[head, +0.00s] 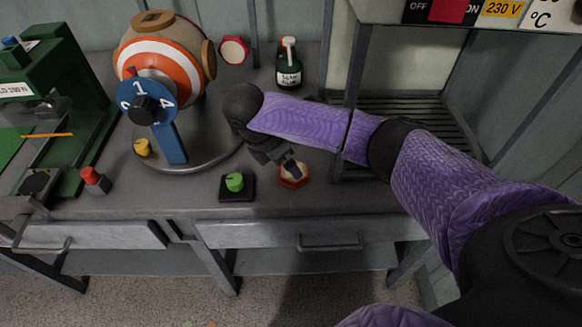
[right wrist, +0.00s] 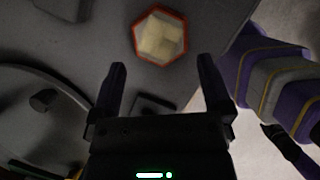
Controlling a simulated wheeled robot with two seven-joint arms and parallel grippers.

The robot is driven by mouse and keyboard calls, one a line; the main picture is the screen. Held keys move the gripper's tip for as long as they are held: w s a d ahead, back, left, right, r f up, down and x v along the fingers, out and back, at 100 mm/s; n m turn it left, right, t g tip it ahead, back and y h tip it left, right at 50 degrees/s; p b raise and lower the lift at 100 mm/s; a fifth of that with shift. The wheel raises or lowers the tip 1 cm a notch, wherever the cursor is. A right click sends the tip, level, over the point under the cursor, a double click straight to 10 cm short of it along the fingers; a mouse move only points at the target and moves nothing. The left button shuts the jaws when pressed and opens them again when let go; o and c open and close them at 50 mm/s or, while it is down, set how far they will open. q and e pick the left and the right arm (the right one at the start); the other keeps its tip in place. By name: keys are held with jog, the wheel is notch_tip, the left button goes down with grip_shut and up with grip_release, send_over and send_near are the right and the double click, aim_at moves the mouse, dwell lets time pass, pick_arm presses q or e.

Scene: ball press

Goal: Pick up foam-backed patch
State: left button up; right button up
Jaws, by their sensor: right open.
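The foam-backed patch (head: 293,176) is a hexagon with a red-orange rim, lying on the grey bench near its front edge. In the right wrist view the patch (right wrist: 160,36) shows pale foam blocks inside its rim, just beyond my fingertips. My right gripper (head: 289,166) is over the patch in the head view and partly covers it. In the right wrist view my right gripper (right wrist: 161,68) has its two fingers spread, with nothing held between them. My left gripper is not in view.
A striped ball (head: 152,62) stands behind a blue numbered dial (head: 147,100). A green button (head: 235,182) on a black base sits left of the patch. A similar hexagon (head: 233,50) and a dark bottle (head: 289,65) are at the back. A metal rack (head: 352,100) stands right.

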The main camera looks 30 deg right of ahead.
aim_at(285, 178)
jog(key=b+x, duration=0.2)
jog(key=x, duration=0.3)
jog(key=shift+d+b, duration=0.15)
jog(key=shift+b, duration=0.15)
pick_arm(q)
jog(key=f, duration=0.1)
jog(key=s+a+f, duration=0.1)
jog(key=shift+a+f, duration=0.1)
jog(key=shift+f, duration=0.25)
pick_arm(e)
jog(key=shift+r, duration=0.1)
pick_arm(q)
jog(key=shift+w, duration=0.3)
pick_arm(e)
jog(key=c, duration=0.9)
